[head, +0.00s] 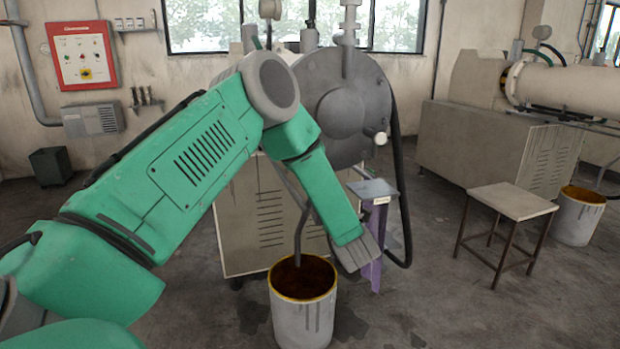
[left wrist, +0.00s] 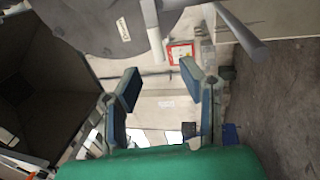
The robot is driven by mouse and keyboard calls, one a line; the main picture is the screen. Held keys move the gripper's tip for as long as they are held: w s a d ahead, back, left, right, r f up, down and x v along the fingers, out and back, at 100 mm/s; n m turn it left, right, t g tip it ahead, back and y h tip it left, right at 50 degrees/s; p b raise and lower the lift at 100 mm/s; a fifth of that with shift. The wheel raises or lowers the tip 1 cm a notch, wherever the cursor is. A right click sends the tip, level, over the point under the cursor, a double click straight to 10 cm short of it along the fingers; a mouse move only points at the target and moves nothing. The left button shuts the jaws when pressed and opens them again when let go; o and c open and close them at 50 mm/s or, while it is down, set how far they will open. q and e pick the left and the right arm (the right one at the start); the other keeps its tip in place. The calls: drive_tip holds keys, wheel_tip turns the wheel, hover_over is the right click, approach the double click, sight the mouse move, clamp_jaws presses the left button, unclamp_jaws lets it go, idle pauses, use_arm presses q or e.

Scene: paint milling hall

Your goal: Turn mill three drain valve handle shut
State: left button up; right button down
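The mill's grey round front (head: 345,100) stands behind my left arm, with a pale knob (head: 380,138) at its right side. A thin bent drain pipe (head: 300,225) runs down into a bucket (head: 303,315) of dark brown paint. My left gripper (head: 357,254) points down just right of the pipe, above the bucket's right side. In the left wrist view my left gripper (left wrist: 161,82) has its fingers apart with nothing between them. Grey rods (left wrist: 153,30) cross the top of that view beside the mill front (left wrist: 110,25). I cannot make out the drain valve handle for certain; my forearm hides part of the mill. My right gripper is not in view.
A small purple stand (head: 374,215) with a grey top is close behind the gripper. A black hose (head: 402,190) hangs at its right. A stool (head: 505,205) and another bucket (head: 580,218) stand further right. The floor between is clear.

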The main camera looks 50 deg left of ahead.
use_arm(q)
drive_tip(key=s+d+f+m+t+h, duration=0.2)
drive_tip(key=s+d+f+m+h, duration=0.1)
drive_tip(key=d+f+m+h, duration=0.55)
drive_tip(key=s+d+f+m+t+h, duration=0.2)
drive_tip(key=d+f+m+h, duration=0.3)
drive_tip(key=d+f+m, duration=0.65)
drive_tip(key=s+d+f+m+g+h, duration=0.2)
drive_tip(key=s+d+f+m+g, duration=0.1)
drive_tip(key=s+f, duration=0.3)
drive_tip(key=s+d+f+m+g+h, duration=0.25)
drive_tip(key=s+f+m, duration=0.2)
drive_tip(key=s, duration=0.45)
drive_tip(key=s+d+f+m+g, duration=0.1)
drive_tip(key=s+m+g, duration=0.3)
drive_tip(key=s, duration=1)
drive_tip(key=shift+s+d+f+m+g+h, duration=0.2)
drive_tip(key=shift+d+f+m+g+h, duration=0.15)
drive_tip(key=shift+f+g, duration=0.4)
drive_tip(key=shift+s+a, duration=0.1)
drive_tip(key=shift+a, duration=0.05)
